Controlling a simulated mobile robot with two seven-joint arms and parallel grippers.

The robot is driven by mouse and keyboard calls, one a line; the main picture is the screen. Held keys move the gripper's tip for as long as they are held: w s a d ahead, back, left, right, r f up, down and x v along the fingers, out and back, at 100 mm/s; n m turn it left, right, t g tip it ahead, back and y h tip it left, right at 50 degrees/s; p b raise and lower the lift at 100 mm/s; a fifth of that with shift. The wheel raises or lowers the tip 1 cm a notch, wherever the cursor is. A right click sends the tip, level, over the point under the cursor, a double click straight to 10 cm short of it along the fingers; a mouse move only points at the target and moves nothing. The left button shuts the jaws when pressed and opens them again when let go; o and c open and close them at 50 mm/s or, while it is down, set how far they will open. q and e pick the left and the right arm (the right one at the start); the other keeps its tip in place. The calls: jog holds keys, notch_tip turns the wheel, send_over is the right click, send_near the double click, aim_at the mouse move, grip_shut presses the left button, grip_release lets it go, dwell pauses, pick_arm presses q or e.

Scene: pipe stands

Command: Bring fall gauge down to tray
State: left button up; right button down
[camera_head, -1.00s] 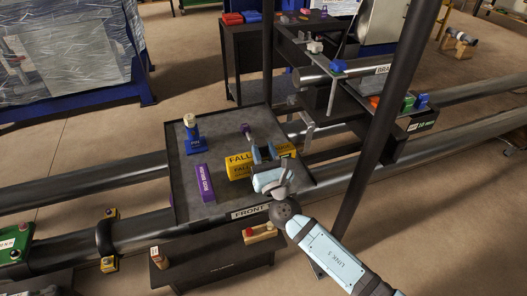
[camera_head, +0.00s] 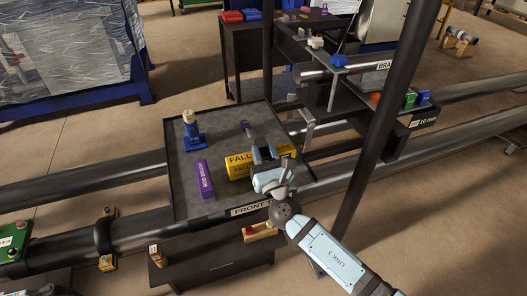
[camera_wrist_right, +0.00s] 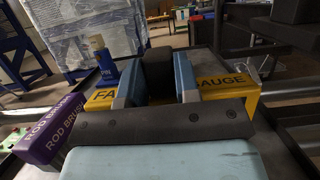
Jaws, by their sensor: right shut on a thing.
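The yellow fall gauge (camera_head: 239,166) is at the tray's right half, with black lettering on it. My right gripper (camera_head: 264,153) is shut on it. In the right wrist view the gauge (camera_wrist_right: 222,88) spans both sides of the blue fingers of my right gripper (camera_wrist_right: 158,80), with a dark round part between them. The dark tray (camera_head: 226,203) carries a "FRONT" label on its near edge. In the head view the gauge looks on or just over the tray surface; I cannot tell whether it touches. My left gripper is not in view.
On the tray stand a blue pin bottle (camera_head: 194,135) and a purple rod brush box (camera_head: 204,179), left of the gauge. A dark upright post (camera_head: 376,140) stands close right of the tray.

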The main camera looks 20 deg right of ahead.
jog(key=shift+f+b, duration=0.45)
jog(key=shift+f, duration=0.05)
jog(key=c, duration=0.8)
grip_release()
jog(key=shift+s+f, duration=0.1)
jog(key=shift+b+v, duration=1.45)
jog(key=shift+v, duration=3.05)
jog(key=shift+f, duration=0.15)
